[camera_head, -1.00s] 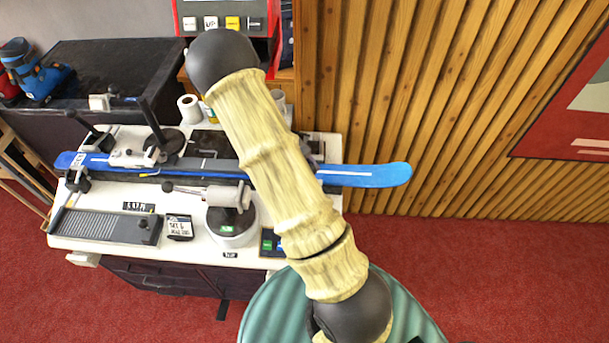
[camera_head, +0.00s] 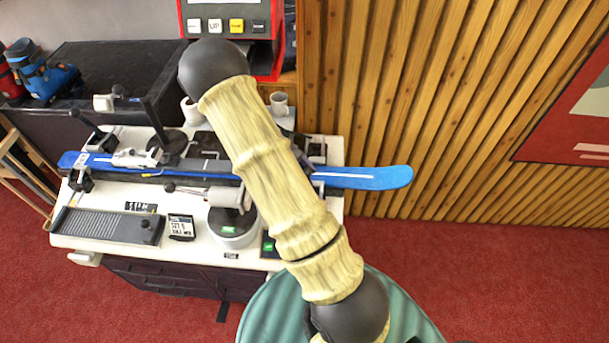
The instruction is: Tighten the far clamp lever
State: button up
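A blue ski (camera_head: 365,177) lies across the bench in clamps. The left clamp (camera_head: 80,180) grips the ski near its left end, and a black lever (camera_head: 82,121) angles up behind it. A second dark clamp (camera_head: 316,150) stands at the ski's right part, partly covered by my arm. I cannot tell which lever is the far one, and no lever on the right clamp shows clearly. My arm crosses the middle of the ski, and my gripper is hidden behind it.
The white bench (camera_head: 190,252) holds a ridged grey tray (camera_head: 105,226), a small display (camera_head: 181,227) and a round white pot (camera_head: 233,228). A white mug (camera_head: 279,102) stands at the back. A slatted wood wall (camera_head: 400,100) rises behind. Red floor is clear at right.

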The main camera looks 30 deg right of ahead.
jog(key=shift+o, duration=0.9)
jog(key=shift+s+a+f, duration=0.1)
jog(key=shift+s+a, duration=0.25)
jog(key=shift+s, duration=0.1)
jog(key=shift+s+d, duration=0.1)
jog(key=shift+w+r, duration=0.35)
jog(key=shift+r, duration=0.05)
jog(key=shift+c, duration=0.2)
jog(key=b+v, duration=0.4)
jog(key=v, duration=1.1)
jog(key=shift+w+a+r, duration=0.15)
jog(key=shift+w+a, duration=0.15)
jog(key=c, duration=0.5)
jog(key=shift+w+a+r, duration=0.15)
jog(key=shift+w+r, duration=0.15)
jog(key=shift+r, duration=0.2)
